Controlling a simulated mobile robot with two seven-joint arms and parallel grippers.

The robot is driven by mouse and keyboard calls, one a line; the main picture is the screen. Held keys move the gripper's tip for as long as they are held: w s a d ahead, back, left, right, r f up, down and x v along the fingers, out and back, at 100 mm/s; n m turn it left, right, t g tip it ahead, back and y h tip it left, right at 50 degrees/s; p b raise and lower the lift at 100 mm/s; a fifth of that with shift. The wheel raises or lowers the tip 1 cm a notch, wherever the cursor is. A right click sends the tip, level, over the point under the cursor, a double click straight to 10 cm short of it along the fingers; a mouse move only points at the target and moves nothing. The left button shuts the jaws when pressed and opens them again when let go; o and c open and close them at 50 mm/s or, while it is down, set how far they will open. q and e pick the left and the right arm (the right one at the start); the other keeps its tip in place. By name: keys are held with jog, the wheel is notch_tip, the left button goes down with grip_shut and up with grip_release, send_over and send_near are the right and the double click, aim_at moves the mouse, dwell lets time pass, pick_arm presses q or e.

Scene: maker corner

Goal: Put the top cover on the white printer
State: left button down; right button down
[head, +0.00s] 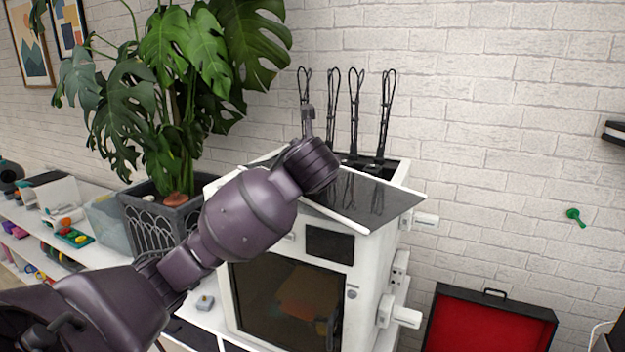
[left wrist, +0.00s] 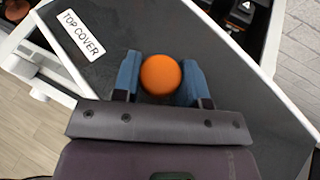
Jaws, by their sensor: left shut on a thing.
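The white printer (head: 367,275) stands on the shelf, with a dark window in its front. The top cover (head: 385,208) is a dark flat panel with light edges. It lies askew over the printer's top, with a corner sticking out past the right front. In the left wrist view the cover (left wrist: 85,85) carries a "TOP COVER" label and an orange knob (left wrist: 160,73). My left gripper (left wrist: 161,80) is shut on the knob, its blue fingers on either side. In the head view my wrist hides the fingers and knob. I cannot tell whether the cover touches the printer. My right gripper is not in view.
Several black looped stalks (head: 385,110) rise behind the cover, at the printer's open back part. A potted plant (head: 165,210) stands close on the left. A red-lined open case (head: 490,325) is at the lower right. A brick wall (head: 500,130) is behind.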

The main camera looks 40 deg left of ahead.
pick_arm(q)
jog(key=shift+f, duration=1.25)
jog(key=c, duration=0.7)
grip_release()
jog(key=shift+o, duration=0.2)
